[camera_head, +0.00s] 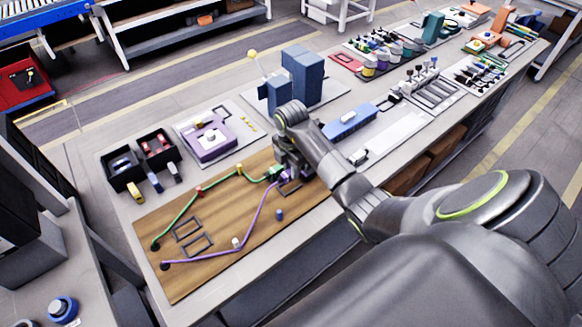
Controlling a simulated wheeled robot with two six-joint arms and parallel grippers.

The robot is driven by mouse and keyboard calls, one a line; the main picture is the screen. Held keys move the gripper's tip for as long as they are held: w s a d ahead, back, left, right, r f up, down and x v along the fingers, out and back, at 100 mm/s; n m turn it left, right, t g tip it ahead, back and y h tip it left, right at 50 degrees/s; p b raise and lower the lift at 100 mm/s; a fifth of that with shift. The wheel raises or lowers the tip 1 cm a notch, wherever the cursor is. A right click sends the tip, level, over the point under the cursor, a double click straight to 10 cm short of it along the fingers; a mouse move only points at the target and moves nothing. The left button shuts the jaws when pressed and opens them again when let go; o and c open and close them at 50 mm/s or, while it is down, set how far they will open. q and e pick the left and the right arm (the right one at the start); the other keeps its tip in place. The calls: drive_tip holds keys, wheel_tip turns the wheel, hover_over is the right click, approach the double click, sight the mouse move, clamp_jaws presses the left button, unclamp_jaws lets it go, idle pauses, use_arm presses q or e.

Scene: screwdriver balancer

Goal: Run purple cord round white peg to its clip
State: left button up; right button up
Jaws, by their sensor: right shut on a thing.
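The purple cord (205,258) starts at a dark anchor at the left of the wooden board (185,285). It runs right to the white peg (236,242), bends on the peg's near side, then goes up and right to my right gripper (284,174). My right gripper is shut on the cord's far end, low over the board's back right part. A purple outline (290,187) shows just beside the gripper; the arm partly hides this area, so I cannot tell whether the cord is in a clip. My left gripper is out of view.
A green cord (179,217) runs past a red peg (200,191) and a yellow peg (239,168) to a green clip (272,173). A blue peg (279,214) stands free near the right. Black bins (122,181) and a purple fixture (207,148) stand behind the board.

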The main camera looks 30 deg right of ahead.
drive_tip(key=shift+f+b, duration=0.95)
drive_tip(key=shift+f, duration=0.6)
drive_tip(key=shift+f+b, duration=0.45)
drive_tip(key=shift+f, duration=0.2)
drive_tip(key=o, duration=1)
wheel_tip(320, 180, up, 5)
drive_tip(key=shift+w+b, duration=0.1)
drive_tip(key=shift+b, duration=0.25)
wheel_tip(320, 180, up, 5)
drive_tip(key=shift+f+p, duration=0.15)
drive_tip(key=shift+p, duration=0.8)
drive_tip(key=shift+r+p, duration=3.9)
drive_tip(key=shift+p, duration=0.1)
